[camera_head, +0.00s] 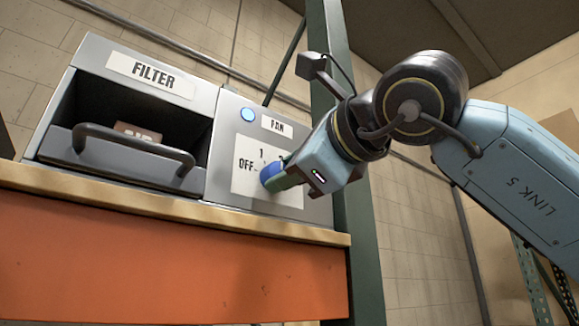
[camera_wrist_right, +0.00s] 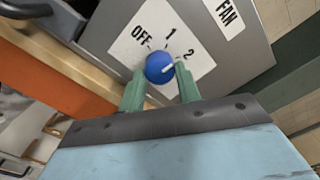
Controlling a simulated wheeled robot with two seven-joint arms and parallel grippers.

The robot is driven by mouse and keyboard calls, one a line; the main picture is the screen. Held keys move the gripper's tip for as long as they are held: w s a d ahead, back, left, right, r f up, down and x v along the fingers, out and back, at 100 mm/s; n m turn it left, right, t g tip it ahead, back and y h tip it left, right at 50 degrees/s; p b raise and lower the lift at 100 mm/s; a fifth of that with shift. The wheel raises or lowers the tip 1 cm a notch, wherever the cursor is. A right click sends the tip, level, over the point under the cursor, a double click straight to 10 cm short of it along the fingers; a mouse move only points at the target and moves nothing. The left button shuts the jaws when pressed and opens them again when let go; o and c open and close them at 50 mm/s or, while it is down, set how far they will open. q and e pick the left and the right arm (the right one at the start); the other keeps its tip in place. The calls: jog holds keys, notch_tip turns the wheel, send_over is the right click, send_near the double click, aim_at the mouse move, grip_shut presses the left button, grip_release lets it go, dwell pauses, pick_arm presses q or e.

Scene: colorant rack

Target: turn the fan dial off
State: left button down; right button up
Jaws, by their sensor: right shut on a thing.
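The fan dial (camera_head: 267,174) is a round blue knob on a white label plate marked OFF, 1 and 2, on the grey FAN panel (camera_head: 228,133). My right gripper (camera_head: 279,172) reaches in from the right and is shut on the dial. Its green fingers (camera_wrist_right: 160,80) lie on either side of the knob. The fingers hide part of the dial in the head view. My left gripper is not in view.
A round blue light (camera_head: 248,114) glows above the dial. Left of the panel is a FILTER bay with a dark handle (camera_head: 135,141) and a brownish labelled item (camera_head: 137,133) inside. The unit stands on a wooden-topped orange bench (camera_head: 170,255). A green post (camera_head: 362,240) rises close to its right.

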jog(key=shift+r+n+y+p, duration=0.15)
jog(key=shift+n+p, duration=0.9)
jog(key=shift+n, duration=3)
jog(key=shift+n+y+p, duration=0.15)
jog(key=shift+n+p, duration=0.85)
jog(key=shift+n, duration=3.05)
jog(key=o, duration=1)
jog(key=shift+c, duration=0.2)
jog(key=shift+s+d, duration=0.1)
jog(key=b+v, duration=0.4)
jog(key=v, duration=0.9)
jog(key=shift+d+r, duration=0.15)
jog(key=shift+r, duration=0.1)
